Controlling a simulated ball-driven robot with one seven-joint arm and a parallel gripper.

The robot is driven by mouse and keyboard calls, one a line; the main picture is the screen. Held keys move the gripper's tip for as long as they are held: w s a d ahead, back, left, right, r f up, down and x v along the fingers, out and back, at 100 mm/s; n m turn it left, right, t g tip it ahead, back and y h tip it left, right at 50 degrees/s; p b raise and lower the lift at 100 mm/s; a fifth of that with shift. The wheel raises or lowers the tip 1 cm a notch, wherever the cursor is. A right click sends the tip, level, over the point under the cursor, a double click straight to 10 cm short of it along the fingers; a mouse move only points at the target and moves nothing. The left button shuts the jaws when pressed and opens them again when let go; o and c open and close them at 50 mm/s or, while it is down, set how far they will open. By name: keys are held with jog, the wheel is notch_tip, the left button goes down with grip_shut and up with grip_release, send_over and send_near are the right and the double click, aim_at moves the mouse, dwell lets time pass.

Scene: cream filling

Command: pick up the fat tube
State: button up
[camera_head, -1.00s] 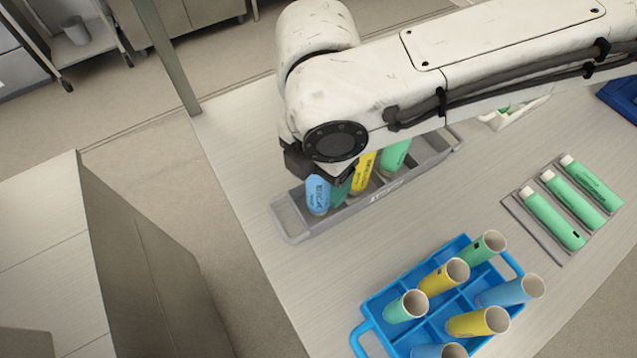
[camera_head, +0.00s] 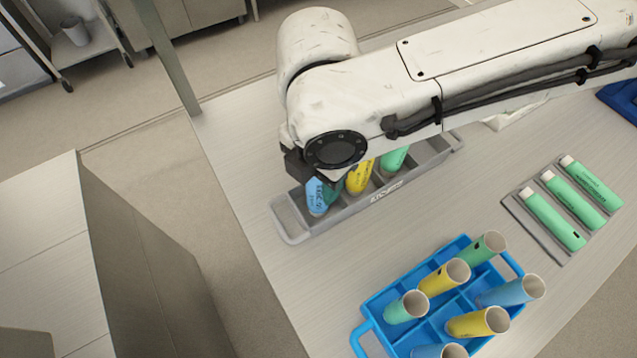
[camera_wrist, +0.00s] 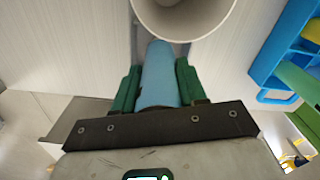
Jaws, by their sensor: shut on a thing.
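A blue tube (camera_head: 316,197) stands in the left end of a long grey tray (camera_head: 292,233), with printing on its side. My gripper (camera_head: 335,188) is low over that end, mostly hidden under the arm. In the wrist view my gripper (camera_wrist: 155,88) has its green fingers on both sides of the blue tube (camera_wrist: 160,72), shut on it. A wide, pale open tube end (camera_wrist: 185,18) fills the top of that view. Yellow (camera_head: 360,176) and green (camera_head: 394,160) tubes stand farther along the grey tray.
A blue divided crate (camera_head: 378,318) with several open-ended green, yellow and blue tubes stands at the front. Three green tubes (camera_head: 570,200) lie on a grey rack at right. The pale table (camera_head: 420,215) is clear between them.

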jog(key=shift+r, duration=0.1)
notch_tip(320, 180, up, 4)
jog(key=p, duration=0.4)
jog(key=s+d+r+p, duration=0.2)
jog(key=s+r+p, duration=0.2)
jog(key=s+p, duration=0.2)
jog(key=s+d+r+p, duration=0.3)
jog(key=s+r+p, duration=0.2)
jog(key=s+p, duration=0.2)
jog(key=shift+p, duration=0.75)
